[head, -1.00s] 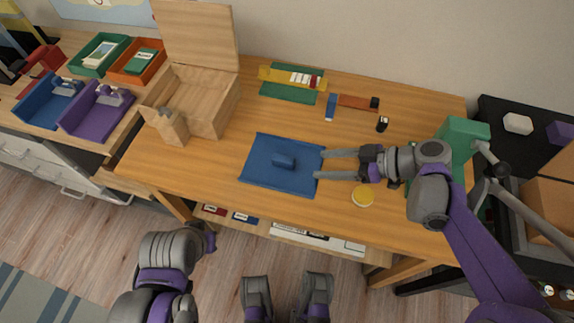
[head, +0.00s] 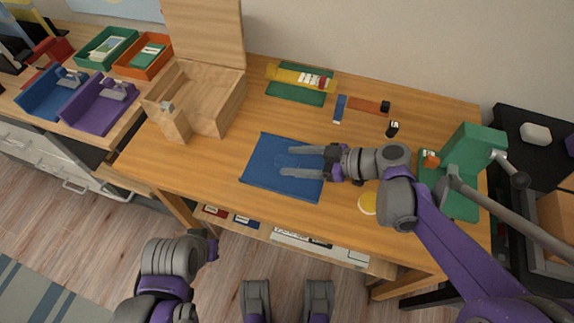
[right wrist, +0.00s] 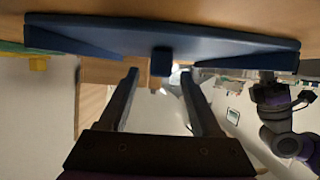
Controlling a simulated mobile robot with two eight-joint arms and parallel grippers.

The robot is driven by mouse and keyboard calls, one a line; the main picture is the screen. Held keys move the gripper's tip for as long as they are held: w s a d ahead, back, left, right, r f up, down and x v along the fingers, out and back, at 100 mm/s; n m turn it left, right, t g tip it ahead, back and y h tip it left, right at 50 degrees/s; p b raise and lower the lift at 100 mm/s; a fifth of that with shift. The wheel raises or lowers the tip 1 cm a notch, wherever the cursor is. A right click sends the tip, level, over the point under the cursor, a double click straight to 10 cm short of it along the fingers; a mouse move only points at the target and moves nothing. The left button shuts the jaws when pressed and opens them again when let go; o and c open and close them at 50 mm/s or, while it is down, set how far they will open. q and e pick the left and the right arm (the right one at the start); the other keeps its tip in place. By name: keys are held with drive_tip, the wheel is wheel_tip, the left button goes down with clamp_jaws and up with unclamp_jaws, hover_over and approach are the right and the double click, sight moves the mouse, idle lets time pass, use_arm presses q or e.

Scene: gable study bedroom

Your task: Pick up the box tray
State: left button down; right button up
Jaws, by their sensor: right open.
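The box tray, a flat blue piece (head: 262,165), lies on the wooden desk in the middle of the head view. It fills the top of the right wrist view as a blue slab (right wrist: 220,38) with a small blue block (right wrist: 162,61). My right gripper (head: 286,160) reaches over the tray from the right with its fingers spread. In the right wrist view the block shows between the two fingertips (right wrist: 160,74), with gaps on both sides. The block cannot be made out in the head view now.
An open wooden box (head: 215,95) stands behind left of the tray, with a small wooden block piece (head: 172,125) by it. A yellow disc (head: 367,204) lies below my right forearm. A green stand (head: 470,155) is at the right.

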drive_tip(key=shift+w+a+f, duration=0.15)
drive_tip(key=shift+a+f, duration=0.05)
drive_tip(key=shift+a, duration=0.2)
clamp_jaws()
